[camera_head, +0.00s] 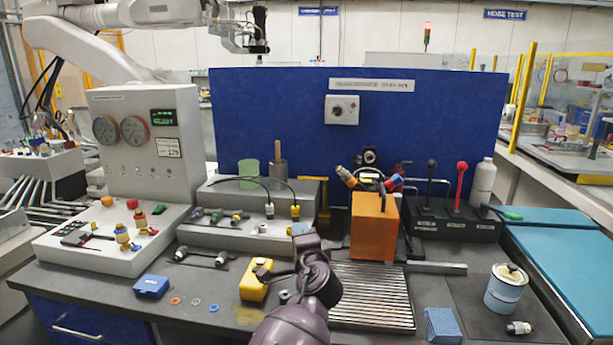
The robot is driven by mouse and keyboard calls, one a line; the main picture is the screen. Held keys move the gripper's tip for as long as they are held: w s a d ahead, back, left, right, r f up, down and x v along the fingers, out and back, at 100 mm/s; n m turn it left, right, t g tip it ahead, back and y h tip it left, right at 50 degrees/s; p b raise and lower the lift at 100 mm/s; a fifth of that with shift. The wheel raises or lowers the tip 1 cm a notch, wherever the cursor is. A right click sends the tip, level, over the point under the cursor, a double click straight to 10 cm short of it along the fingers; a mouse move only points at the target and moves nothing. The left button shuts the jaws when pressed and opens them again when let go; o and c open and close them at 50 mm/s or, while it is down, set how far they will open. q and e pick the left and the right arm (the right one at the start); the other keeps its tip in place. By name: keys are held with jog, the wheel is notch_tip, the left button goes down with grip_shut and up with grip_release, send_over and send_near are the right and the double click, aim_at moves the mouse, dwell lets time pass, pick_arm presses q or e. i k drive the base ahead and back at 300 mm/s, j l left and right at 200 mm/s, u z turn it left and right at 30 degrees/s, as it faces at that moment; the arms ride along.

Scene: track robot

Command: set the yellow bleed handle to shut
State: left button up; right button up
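I cannot single out the yellow bleed handle with certainty. Small yellow-topped fittings show on the grey hose block (262,232), one of them a yellow fitting (295,211) at its right end. Yellow-and-blue knobs (123,236) stand on the left console. My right gripper is out of view.
An orange block (374,230) with fittings behind it stands right of my arm. A slatted grate (372,297) lies in front. A black box (450,224) carries black and red levers. A blue panel (270,110) closes the back.

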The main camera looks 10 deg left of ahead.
aim_at(324, 179)
jog(key=i, duration=0.9)
